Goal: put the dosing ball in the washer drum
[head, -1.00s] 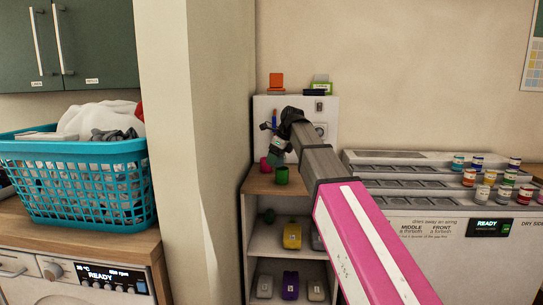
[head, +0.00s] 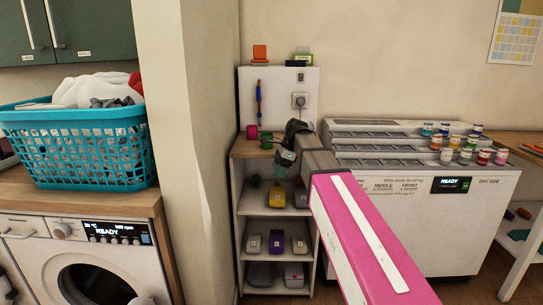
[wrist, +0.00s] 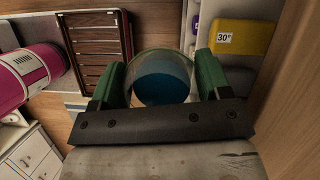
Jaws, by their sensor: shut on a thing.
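My gripper (head: 285,161) is in front of the small shelf unit in the head view, at the end of my pink and grey arm. In the wrist view its two green fingers (wrist: 162,76) are shut on either side of the dosing ball (wrist: 163,88), a clear round ball with dark blue inside. In the head view the ball is too small to make out clearly. The washer (head: 62,262) stands at the lower left, under a wooden counter, with READY on its display. Its round drum opening (head: 98,285) is dark and cut off by the lower picture edge.
A wall corner (head: 190,130) stands between the washer and the shelf unit (head: 240,210). The shelves hold yellow, purple and grey containers. A teal laundry basket (head: 80,145) sits on the counter. A white cabinet (head: 420,215) with several small jars on top stands at right.

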